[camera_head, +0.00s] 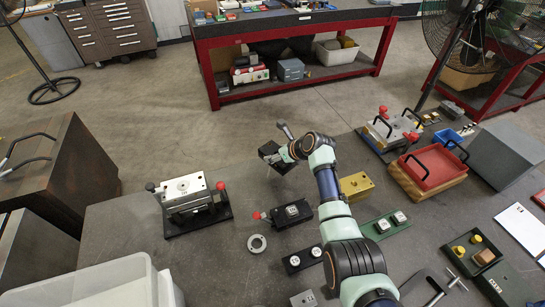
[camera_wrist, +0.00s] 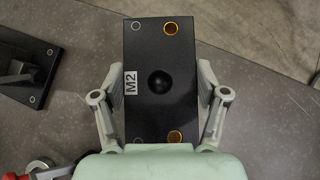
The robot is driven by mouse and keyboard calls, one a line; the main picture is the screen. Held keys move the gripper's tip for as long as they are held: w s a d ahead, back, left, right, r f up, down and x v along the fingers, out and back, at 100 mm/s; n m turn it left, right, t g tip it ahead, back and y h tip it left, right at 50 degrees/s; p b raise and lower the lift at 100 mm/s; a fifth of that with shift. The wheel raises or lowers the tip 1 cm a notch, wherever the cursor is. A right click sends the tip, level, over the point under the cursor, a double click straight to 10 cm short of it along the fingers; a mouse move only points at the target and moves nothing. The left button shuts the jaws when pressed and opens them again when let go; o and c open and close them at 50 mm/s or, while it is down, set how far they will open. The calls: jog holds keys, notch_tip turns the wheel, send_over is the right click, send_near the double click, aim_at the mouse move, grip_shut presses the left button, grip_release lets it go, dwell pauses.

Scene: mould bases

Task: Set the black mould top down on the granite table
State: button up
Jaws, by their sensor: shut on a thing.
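The black mould top (camera_wrist: 160,55) is a dark rectangular block with an "M2" label, a round dimple in its middle and two brass-ringed holes. My gripper (camera_wrist: 161,85) is shut on it, with one finger on each long side. In the head view the mould top (camera_head: 269,148) hangs at the end of my arm near the far edge of the granite table (camera_head: 130,235). My gripper (camera_head: 283,155) partly hides it there. The gap between its underside and the table cannot be told.
A brass block (camera_head: 356,186) and a red tray (camera_head: 434,167) are right. Bare table lies between the clamp fixture and the mould top.

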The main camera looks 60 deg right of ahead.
aim_at(290, 165)
jog(key=shift+w+f+b, duration=0.1)
jog(key=shift+f+b, duration=3.15)
jog(key=shift+b, duration=0.6)
jog(key=shift+f, duration=0.55)
jog(key=o, duration=1.8)
jog(key=shift+o, duration=0.3)
jog(key=shift+f, duration=0.15)
jog(key=v, duration=1.2)
